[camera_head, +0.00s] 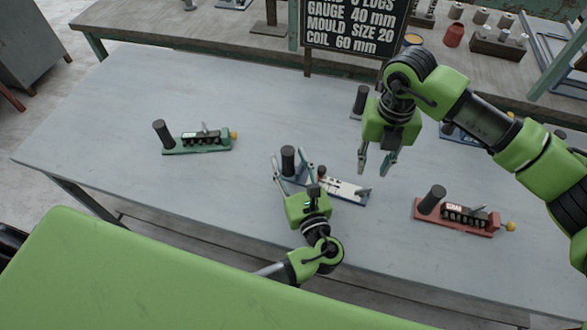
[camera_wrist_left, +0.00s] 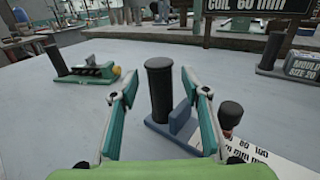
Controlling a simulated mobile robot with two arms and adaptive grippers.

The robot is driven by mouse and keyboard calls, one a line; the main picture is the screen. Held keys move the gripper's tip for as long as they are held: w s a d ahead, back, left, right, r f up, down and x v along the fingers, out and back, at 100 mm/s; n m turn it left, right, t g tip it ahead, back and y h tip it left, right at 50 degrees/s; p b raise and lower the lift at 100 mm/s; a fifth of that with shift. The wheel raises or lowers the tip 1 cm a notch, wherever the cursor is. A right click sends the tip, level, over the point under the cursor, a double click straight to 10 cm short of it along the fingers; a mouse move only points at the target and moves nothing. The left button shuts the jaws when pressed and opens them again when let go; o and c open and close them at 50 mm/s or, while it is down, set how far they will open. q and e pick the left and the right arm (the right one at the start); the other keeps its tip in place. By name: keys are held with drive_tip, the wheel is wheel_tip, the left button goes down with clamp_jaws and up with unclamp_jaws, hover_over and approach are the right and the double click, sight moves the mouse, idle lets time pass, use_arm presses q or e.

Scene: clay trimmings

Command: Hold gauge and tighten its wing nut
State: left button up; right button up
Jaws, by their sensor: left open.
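The gauge (camera_head: 347,188) lies on the grey table, with a blue base, a white scale strip with dark markings and a black upright post (camera_head: 288,160). A dark reddish knob (camera_wrist_left: 230,113), perhaps the wing nut, stands beside the post; its wings cannot be made out. My left gripper (camera_head: 292,152) is open, its fingers on either side of the post. In the left wrist view the post (camera_wrist_left: 160,88) stands between the fingers, with gaps showing. My right gripper (camera_head: 376,170) hangs above the table behind the gauge, fingers apart and empty, pointing down.
A green-based fixture (camera_head: 180,148) lies at left and a red-based one (camera_head: 455,222) at right, each with a black post and yellow knob. More fixtures stand behind my right arm. A dark sign (camera_head: 355,28) stands at the back. The left tabletop is largely clear.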

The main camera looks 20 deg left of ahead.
use_arm(q)
clamp_jaws()
use_arm(e)
drive_tip(key=shift+c, duration=0.7)
